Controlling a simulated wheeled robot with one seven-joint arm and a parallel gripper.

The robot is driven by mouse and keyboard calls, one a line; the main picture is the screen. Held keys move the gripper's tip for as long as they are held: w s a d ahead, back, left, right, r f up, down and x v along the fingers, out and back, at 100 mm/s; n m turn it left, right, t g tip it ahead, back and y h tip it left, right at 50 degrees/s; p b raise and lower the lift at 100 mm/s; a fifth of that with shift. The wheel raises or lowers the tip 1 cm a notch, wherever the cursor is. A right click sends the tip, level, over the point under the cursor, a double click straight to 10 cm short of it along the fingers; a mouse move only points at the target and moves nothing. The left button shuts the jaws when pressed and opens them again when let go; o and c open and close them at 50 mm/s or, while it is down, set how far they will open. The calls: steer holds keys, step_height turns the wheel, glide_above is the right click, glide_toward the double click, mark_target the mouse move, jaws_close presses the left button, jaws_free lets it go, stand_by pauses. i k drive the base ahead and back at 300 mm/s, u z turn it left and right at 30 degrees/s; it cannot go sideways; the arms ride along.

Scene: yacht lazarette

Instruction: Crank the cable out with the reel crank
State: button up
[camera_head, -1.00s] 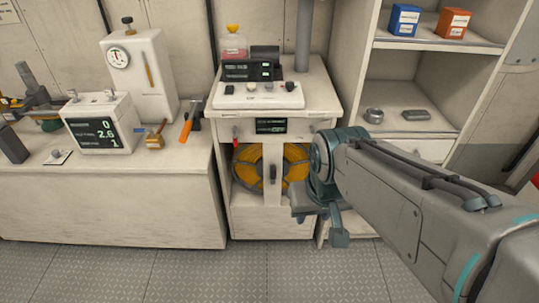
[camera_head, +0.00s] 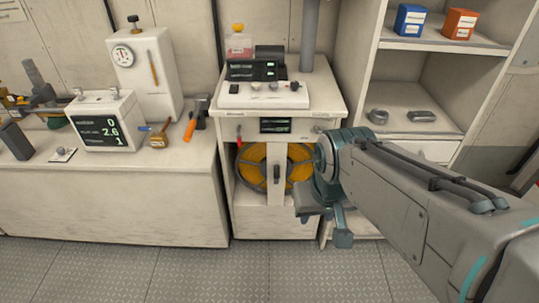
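The cable reel (camera_head: 252,166), wound with yellow-orange cable, sits in the open bay of the white cabinet (camera_head: 240,220). A pale upright post covers its middle. A dark crank handle (camera_head: 277,172) shows on the front of this post. My gripper (camera_head: 328,222) hangs at the end of my arm, to the right of the handle and lower, in front of the cabinet's right side. It is apart from the handle in the picture. Its fingers are seen from behind and partly hidden by my wrist, so its opening is unclear.
A small dark display (camera_head: 275,125) and a red lever (camera_head: 239,135) are on the cabinet front. A control panel (camera_head: 263,95) lies on top. A workbench (camera_head: 110,205) stands left, shelves (camera_head: 420,125) right. The floor (camera_head: 210,272) in front is clear.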

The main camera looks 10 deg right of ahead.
mark_target(276, 167)
steer(key=u, duration=0.2)
steer(key=k, duration=0.45)
steer(key=u, duration=0.8)
steer(key=i, duration=0.8)
steer(key=z, duration=0.75)
